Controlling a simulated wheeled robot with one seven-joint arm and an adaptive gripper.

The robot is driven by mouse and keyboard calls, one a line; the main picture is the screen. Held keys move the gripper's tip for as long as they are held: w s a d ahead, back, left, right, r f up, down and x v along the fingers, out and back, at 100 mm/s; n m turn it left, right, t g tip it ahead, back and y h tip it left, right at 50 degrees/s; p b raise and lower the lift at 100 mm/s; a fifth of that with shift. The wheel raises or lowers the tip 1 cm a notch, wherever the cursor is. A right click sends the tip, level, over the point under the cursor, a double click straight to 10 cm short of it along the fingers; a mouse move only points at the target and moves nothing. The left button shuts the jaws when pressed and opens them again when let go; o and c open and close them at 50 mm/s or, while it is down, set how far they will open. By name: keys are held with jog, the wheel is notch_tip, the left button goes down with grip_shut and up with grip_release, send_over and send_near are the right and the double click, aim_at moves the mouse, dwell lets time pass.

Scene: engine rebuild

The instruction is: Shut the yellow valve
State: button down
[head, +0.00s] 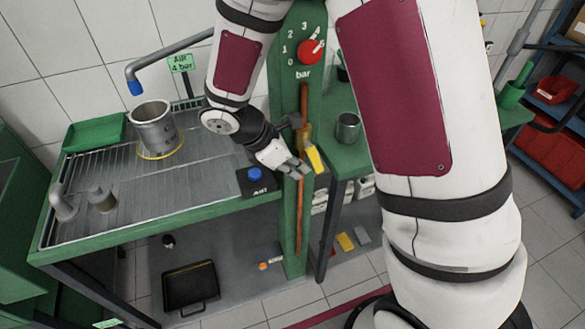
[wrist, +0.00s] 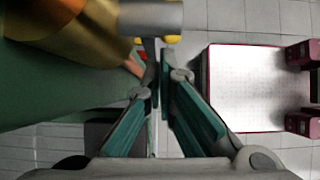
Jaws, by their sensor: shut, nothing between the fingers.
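The yellow valve handle (head: 315,158) is on a brass valve body on the vertical copper pipe (head: 299,215), in front of the green post. In the head view the handle slants down and to the right from the pipe. My gripper (head: 300,170) is beside the valve, its fingertips close to the pipe and the handle's lower left. In the wrist view my gripper (wrist: 161,72) is shut and empty, just below a grey cylindrical part (wrist: 150,17) with yellow bits (wrist: 172,39) at its edge. Brass valve body (wrist: 112,45) fills the upper left. Contact with the handle cannot be told.
The green post has a red knob (head: 310,52) with a number scale. A green bench (head: 110,222) with a metal pot (head: 154,127) and a blue button (head: 255,174) stands left. A metal cup (head: 348,127) is on the bench at right. The red-framed white panel (wrist: 245,88) is right.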

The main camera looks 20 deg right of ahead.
jog(key=shift+d+f+h+b, duration=0.2)
jog(key=shift+d+h+b, duration=0.25)
jog(key=shift+h+b, duration=0.4)
jog(key=d+h+b, duration=0.1)
jog(key=h, duration=0.2)
jog(key=d+h+b, duration=0.2)
jog(key=h, duration=0.1)
jog(key=shift+d, duration=0.2)
jog(key=shift+d+r+h+b, duration=0.25)
jog(key=shift+d+h+b, duration=0.25)
jog(key=shift+h, duration=0.65)
jog(key=shift+d, duration=0.1)
send_near(319, 161)
jog(key=shift+w+a+f, duration=0.5)
jog(key=shift+a+f, duration=0.1)
jog(key=shift+a, duration=0.2)
